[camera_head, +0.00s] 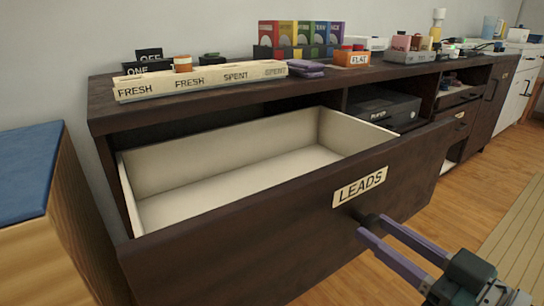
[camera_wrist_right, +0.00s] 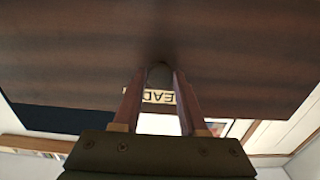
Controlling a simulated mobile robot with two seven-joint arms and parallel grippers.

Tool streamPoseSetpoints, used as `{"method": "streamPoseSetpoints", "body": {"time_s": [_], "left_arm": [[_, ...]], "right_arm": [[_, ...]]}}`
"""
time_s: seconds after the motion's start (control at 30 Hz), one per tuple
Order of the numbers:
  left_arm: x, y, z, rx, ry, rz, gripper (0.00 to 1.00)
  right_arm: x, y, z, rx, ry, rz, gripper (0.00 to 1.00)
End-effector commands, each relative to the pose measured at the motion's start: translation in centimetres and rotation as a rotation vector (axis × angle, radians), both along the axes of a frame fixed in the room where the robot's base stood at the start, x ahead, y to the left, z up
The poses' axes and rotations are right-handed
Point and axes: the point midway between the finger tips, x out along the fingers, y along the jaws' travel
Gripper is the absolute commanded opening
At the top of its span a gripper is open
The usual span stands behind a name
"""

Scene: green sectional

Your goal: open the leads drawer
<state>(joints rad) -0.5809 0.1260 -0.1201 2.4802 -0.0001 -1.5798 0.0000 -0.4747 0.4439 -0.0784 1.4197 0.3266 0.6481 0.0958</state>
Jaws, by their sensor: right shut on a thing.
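The leads drawer (camera_head: 290,225) is a dark brown drawer with a pale inside, pulled well out of the cabinet. It looks empty. Its front bears a cream label (camera_head: 360,187) reading LEADS. My right gripper (camera_head: 368,224) is at the drawer front, just below the label, with its purple fingers shut on the drawer's handle, which is mostly hidden by the fingertips. In the right wrist view the fingers (camera_wrist_right: 160,80) close around a dark knob-like handle (camera_wrist_right: 159,72) against the brown front, with part of the label showing between them. My left gripper is not in view.
The cabinet top (camera_head: 222,90) holds a cream tray (camera_head: 200,84) marked FRESH and SPENT, colored boxes (camera_head: 300,38) and small items. A black player (camera_head: 383,108) sits in the shelf right of the drawer. A blue-topped wooden unit (camera_head: 28,170) stands at left. Wooden floor (camera_head: 400,250) is open at right.

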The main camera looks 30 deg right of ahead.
Motion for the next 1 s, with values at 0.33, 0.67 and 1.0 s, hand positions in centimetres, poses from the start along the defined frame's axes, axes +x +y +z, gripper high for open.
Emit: {"method": "streamPoseSetpoints", "body": {"time_s": [0.33, 0.67, 1.0], "left_arm": [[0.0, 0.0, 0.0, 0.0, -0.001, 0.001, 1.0], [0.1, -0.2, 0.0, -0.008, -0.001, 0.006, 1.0], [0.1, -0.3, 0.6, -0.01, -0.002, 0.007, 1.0]], "right_arm": [[-0.1, 0.0, 0.0, 0.0, -0.001, 0.0, 0.0], [0.0, 0.0, 0.0, 0.0, 0.0, 0.0, 0.72], [-1.6, -0.1, 0.1, 0.0, 0.004, -0.001, 0.72]]}}
